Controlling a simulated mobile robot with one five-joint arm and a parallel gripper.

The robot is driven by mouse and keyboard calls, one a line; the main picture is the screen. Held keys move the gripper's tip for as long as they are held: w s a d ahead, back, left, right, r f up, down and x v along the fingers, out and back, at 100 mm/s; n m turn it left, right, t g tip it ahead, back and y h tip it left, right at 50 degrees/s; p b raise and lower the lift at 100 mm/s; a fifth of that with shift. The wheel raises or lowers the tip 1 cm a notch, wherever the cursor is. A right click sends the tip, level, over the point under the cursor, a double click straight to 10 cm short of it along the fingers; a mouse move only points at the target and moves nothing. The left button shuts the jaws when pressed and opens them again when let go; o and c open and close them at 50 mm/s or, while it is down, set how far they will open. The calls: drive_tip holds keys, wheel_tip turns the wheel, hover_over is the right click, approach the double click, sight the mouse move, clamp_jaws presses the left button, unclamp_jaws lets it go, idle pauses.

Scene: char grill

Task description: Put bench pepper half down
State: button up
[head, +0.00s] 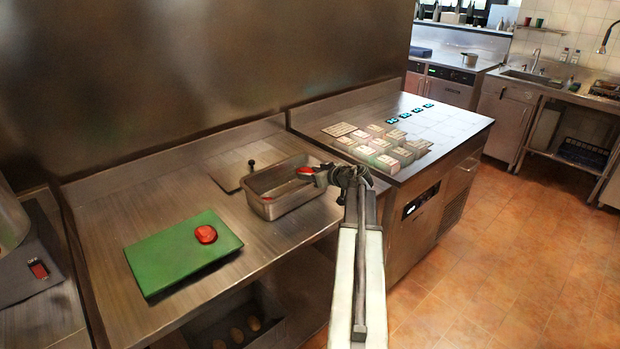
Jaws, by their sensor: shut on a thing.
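My gripper (316,176) is over the right end of a steel pan (285,206) on the metal bench. It is shut on a red pepper half (304,170), which shows as a small red patch at the fingertips. The fingers hide part of it, and I cannot tell whether it touches the pan. Another red pepper piece (206,234) lies on the green cutting board (165,262), to the left of the pan. A small reddish spot shows inside the pan, too small to identify.
A lid or plate with a dark knob (251,164) is behind the pan. Several pale blocks (381,160) and small blue items (404,115) sit on the unit to the right. A machine with a red switch (38,270) stands far left. The bench around the board is clear.

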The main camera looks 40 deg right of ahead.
drive_tip(key=shift+a+f+b, duration=0.5)
drive_tip(key=shift+a+f, duration=0.2)
drive_tip(key=shift+f, duration=0.15)
drive_tip(key=shift+w+d+f, duration=0.3)
drive_tip(key=shift+w+f, duration=0.2)
drive_tip(key=shift+f, duration=0.15)
drive_tip(key=o, duration=1.3)
drive_tip(key=shift+s+d+r, duration=0.1)
drive_tip(key=shift+r, duration=0.15)
drive_tip(key=shift+o, duration=0.2)
drive_tip(key=shift+r, duration=0.15)
drive_tip(key=shift+s+r+p, duration=0.2)
drive_tip(key=shift+r+p, duration=0.25)
drive_tip(key=shift+p, duration=0.1)
drive_tip(key=shift+s+r+p, duration=0.2)
drive_tip(key=shift+r+p, duration=0.25)
drive_tip(key=shift+p, duration=0.05)
drive_tip(key=d+p+v, duration=0.1)
drive_tip(key=p+v, duration=0.2)
drive_tip(key=v, duration=0.8)
drive_tip(key=shift+a+p, duration=0.3)
drive_tip(key=shift+p, duration=0.05)
